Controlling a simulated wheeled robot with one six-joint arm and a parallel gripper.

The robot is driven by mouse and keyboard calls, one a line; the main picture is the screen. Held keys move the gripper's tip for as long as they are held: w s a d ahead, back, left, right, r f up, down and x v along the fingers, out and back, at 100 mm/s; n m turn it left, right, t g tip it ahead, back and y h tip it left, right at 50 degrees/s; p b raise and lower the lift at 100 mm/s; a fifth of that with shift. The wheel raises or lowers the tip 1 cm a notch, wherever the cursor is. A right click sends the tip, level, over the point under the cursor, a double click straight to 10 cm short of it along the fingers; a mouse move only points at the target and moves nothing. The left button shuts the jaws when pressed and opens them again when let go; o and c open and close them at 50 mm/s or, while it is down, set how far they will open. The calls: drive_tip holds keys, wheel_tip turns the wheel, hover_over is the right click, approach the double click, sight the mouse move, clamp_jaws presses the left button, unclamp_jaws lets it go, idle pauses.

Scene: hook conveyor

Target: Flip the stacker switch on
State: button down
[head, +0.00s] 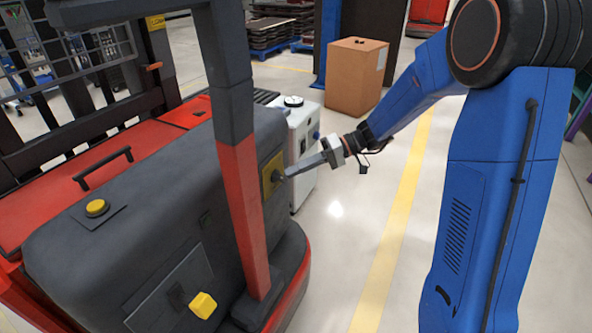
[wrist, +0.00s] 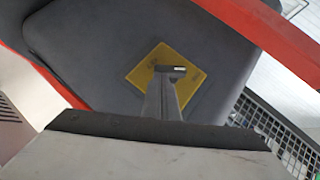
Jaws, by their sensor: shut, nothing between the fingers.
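The stacker (head: 130,185) is a dark grey and red machine filling the left of the head view. Its switch sits on a yellow plate (head: 272,175) on the grey body, behind the red and grey post. In the wrist view the yellow plate (wrist: 190,87) looks like a tilted square with small markings. My gripper (head: 285,172) is shut and empty, its fingertips at the plate. In the wrist view the fingers (wrist: 165,85) cover the plate's middle, so the switch knob is mostly hidden. I cannot tell whether the fingertips touch it.
The red and grey post (head: 245,195) stands close left of the plate. A white unit (head: 300,125) stands just behind the stacker. A cardboard box (head: 357,75) is on the floor further back. The floor (head: 345,230) right of the stacker is clear, with a yellow line.

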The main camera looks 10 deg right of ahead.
drive_tip(key=shift+f, duration=0.1)
drive_tip(key=shift+s+a+f+m+g+y, duration=0.25)
drive_tip(key=shift+f+m+y, duration=0.2)
drive_tip(key=shift+f, duration=0.3)
drive_tip(key=shift+s+a+f+m+g+y, duration=0.15)
drive_tip(key=shift+s+f+m+g+y, duration=0.2)
drive_tip(key=shift+f, duration=0.4)
drive_tip(key=shift+s+a+f+m+g+y, duration=0.25)
drive_tip(key=shift+f+m+y, duration=0.25)
drive_tip(key=shift+f, duration=0.25)
drive_tip(key=shift+s, duration=0.1)
idle(0.8)
drive_tip(key=w+d+f, duration=0.2)
drive_tip(key=d, duration=0.3)
drive_tip(key=w+d+f, duration=0.2)
drive_tip(key=d, duration=0.4)
drive_tip(key=shift+w+d+f, duration=0.25)
drive_tip(key=shift+f, duration=0.15)
